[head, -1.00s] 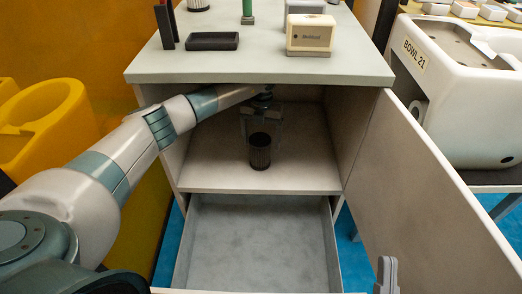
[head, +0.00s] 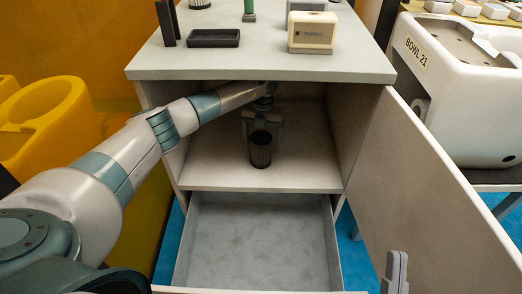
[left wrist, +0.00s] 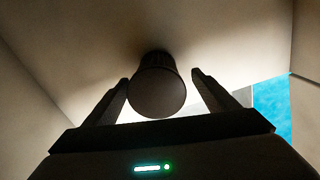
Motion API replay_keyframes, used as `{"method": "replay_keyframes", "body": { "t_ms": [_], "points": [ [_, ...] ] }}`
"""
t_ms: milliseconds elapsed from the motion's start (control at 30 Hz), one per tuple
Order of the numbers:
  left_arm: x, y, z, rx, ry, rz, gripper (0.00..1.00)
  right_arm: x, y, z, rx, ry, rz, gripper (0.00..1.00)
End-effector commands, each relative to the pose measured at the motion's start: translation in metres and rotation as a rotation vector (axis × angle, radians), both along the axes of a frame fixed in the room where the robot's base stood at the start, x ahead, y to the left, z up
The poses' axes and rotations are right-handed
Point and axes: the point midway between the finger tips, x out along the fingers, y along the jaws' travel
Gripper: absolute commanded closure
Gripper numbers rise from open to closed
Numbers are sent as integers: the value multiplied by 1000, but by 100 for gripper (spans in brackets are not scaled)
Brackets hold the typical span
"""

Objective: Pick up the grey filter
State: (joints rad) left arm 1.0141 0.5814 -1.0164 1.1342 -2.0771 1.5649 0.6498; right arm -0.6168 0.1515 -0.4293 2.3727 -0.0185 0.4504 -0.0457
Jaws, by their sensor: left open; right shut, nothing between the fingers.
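The grey filter (head: 260,150) is a dark, ribbed upright cylinder standing on the cabinet's upper shelf (head: 215,178). My left gripper (head: 262,128) reaches in under the cabinet top, behind and around the filter's upper part. In the left wrist view the filter (left wrist: 157,92) shows as a dark cylinder with its round end towards the camera. The open left fingers (left wrist: 160,84) stand either side of it, with gaps on both sides.
The cabinet door (head: 440,200) stands open on the right. An open, empty drawer (head: 258,240) lies below the shelf. The cabinet top (head: 260,66) hangs close above my left arm and carries a black tray (head: 213,38) and a cream box (head: 312,34). The shelf beside the filter is clear.

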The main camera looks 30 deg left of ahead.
Motion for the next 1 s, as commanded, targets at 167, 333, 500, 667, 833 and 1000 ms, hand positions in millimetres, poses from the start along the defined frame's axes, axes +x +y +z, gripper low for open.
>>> {"method": "replay_keyframes", "body": {
  "t_ms": [167,333,500,667,833,1000],
  "points": [
    [-2,1,-13,-1,3,1,20,-1,-2,-2,6,-12,-2,100],
    [-3,5,-35,1,2,1,20,0,-10,8,20,-83,-18,100],
    [-3,4,-51,-1,3,2,20,4,-18,27,42,-170,-36,100],
    [-3,4,-53,0,1,1,20,5,-19,34,51,-194,-40,100],
    [-3,5,-52,0,1,1,20,5,-19,33,49,-190,-38,100],
    [-3,5,-52,0,1,1,20,3,-18,29,46,-178,-36,100]
  ]
}}
